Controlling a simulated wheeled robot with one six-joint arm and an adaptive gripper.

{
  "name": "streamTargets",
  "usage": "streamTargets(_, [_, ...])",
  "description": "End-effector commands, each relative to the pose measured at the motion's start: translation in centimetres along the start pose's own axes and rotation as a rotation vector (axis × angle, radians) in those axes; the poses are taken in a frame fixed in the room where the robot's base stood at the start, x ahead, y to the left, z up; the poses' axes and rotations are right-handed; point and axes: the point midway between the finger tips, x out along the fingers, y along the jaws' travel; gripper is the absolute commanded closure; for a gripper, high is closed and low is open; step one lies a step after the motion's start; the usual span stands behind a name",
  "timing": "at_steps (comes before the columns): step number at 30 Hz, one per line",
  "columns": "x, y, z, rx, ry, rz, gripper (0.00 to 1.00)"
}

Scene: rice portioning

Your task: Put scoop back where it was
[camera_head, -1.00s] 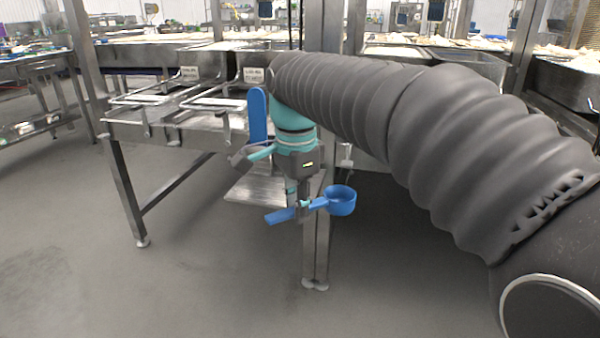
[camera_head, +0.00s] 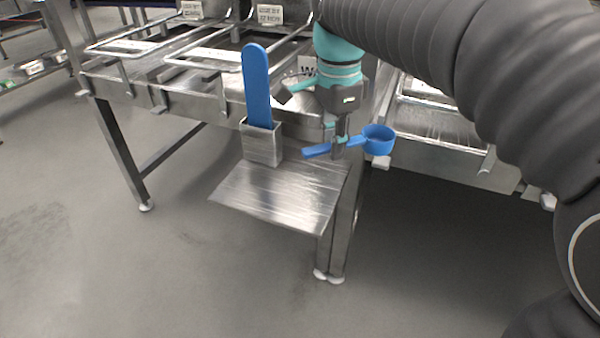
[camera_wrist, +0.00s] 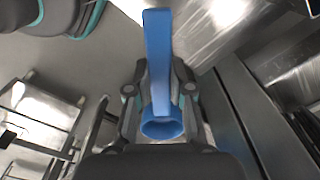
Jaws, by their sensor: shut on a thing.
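My gripper (camera_head: 340,147) is shut on the handle of a blue scoop (camera_head: 378,138). The scoop's round cup is to the right of the fingers and the handle's end sticks out to the left. In the head view the scoop appears in the air above the right part of a metal shelf (camera_head: 262,200). In the wrist view the scoop (camera_wrist: 158,62) lies between the fingers (camera_wrist: 160,95), its handle running toward the top and its cup near the palm.
A metal holder (camera_head: 262,146) with an upright blue paddle (camera_head: 257,85) stands at the shelf's back left. Steel counters (camera_head: 190,75) with wire frames are behind. A table leg (camera_head: 335,225) stands below the shelf's right side. The shelf's front is bare.

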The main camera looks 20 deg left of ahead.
Motion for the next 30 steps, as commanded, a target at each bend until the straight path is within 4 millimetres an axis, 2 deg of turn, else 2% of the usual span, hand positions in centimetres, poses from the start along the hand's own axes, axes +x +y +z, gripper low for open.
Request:
streamTargets(1, [0.8, -0.6, 1.4, -0.011, 0.000, 0.003, 1.00])
streamTargets(6, [2.8, -2.2, 4.9, -0.021, 0.000, 0.002, 1.00])
streamTargets(13, [5.0, -4.1, 8.3, -0.019, 0.000, 0.000, 1.00])
streamTargets(21, [6.1, -4.7, 9.3, -0.013, 0.000, 0.000, 1.00])
streamTargets(30, [9.7, -4.7, 9.2, -0.011, 0.000, 0.000, 1.00])
